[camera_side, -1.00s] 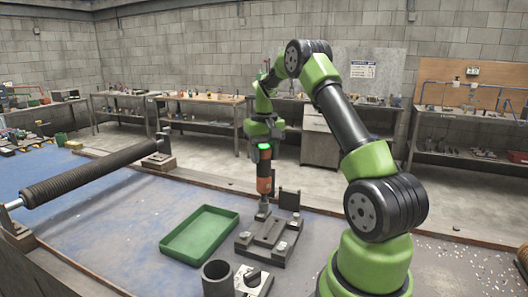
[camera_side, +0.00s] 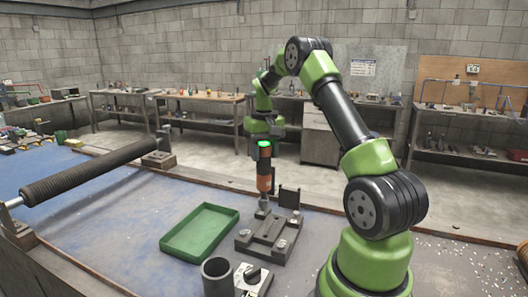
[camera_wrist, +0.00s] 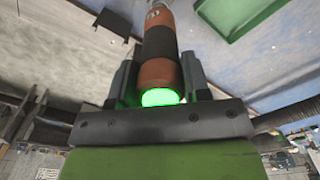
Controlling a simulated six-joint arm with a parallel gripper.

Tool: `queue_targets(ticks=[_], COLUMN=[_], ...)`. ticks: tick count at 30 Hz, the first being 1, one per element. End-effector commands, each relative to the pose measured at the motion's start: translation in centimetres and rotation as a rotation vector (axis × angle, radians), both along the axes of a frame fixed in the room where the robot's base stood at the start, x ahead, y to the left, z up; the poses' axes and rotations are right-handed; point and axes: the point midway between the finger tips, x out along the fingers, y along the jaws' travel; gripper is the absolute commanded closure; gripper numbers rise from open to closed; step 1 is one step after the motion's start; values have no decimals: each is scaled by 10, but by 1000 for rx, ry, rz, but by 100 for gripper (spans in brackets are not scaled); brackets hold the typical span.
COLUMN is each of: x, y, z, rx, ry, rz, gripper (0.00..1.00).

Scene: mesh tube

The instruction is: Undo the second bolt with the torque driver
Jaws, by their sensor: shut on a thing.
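The torque driver (camera_side: 264,172) is orange and black with a green glowing end. It stands upright, and its tip is down at the back-left corner of the dark bolted fixture (camera_side: 268,233). My gripper (camera_side: 264,143) is shut around the driver's upper part. The wrist view shows the driver (camera_wrist: 158,48) between the two dark fingers of my gripper (camera_wrist: 158,75), its green end close to the palm. Light bolt heads show at the fixture's front and right, one being the front bolt (camera_side: 281,245). The bolt under the driver is hidden, so I cannot tell how well the tip is seated.
A green tray (camera_side: 200,232) lies left of the fixture. A grey open cylinder (camera_side: 217,277) and a small block with a dark knob (camera_side: 254,276) stand in front. A long dark mesh roller (camera_side: 90,173) spans the left side. The blue table between roller and tray is clear.

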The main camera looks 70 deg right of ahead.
Motion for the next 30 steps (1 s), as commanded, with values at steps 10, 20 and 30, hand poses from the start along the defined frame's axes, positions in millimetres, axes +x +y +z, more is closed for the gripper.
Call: queue_targets(ticks=[10,20,30], x=[0,0,0], y=[0,0,0], z=[-2,-6,-10], rx=[-1,-1,-1], ry=[-1,-1,-1], rz=[0,-1,0], gripper=[85,85,85])
